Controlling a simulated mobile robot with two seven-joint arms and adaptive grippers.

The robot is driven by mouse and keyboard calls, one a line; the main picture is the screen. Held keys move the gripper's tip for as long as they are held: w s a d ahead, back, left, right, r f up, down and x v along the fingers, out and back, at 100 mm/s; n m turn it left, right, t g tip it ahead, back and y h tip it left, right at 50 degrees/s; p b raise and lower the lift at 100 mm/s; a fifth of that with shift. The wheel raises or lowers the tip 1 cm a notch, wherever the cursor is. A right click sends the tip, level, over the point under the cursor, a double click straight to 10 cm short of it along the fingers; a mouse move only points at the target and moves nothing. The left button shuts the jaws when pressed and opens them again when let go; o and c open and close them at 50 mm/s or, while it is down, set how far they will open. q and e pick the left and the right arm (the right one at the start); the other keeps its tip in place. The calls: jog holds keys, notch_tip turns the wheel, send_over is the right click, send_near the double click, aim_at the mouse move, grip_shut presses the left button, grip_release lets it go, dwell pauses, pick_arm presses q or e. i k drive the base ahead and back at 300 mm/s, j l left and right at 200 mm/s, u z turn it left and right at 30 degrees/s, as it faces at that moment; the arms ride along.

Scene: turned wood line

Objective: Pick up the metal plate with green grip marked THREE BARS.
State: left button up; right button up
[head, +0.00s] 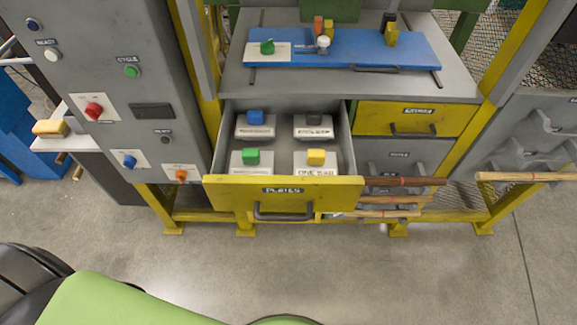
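The metal plate with the green grip (251,158) lies in the front left of an open yellow-fronted drawer (283,200) labelled PLATES. Its white label is too small to read surely. Beside it on the right is a plate with a yellow grip (316,158), whose label seems to read ONE BAR. Behind it is a plate with a blue grip (255,118). At the back right is a plate with a dark grip (313,119). Neither of my grippers is in view.
A control panel (120,60) stands left. A closed yellow drawer (410,119) is right of the open one. Wooden rods (400,199) stick out below it.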

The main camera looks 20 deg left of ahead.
aim_at(255, 161)
jog(key=k+j, duration=0.1)
jog(key=j, duration=0.45)
jog(key=j+z, duration=0.1)
jog(key=j, duration=0.45)
jog(key=k+j, duration=0.15)
jog(key=j, duration=0.4)
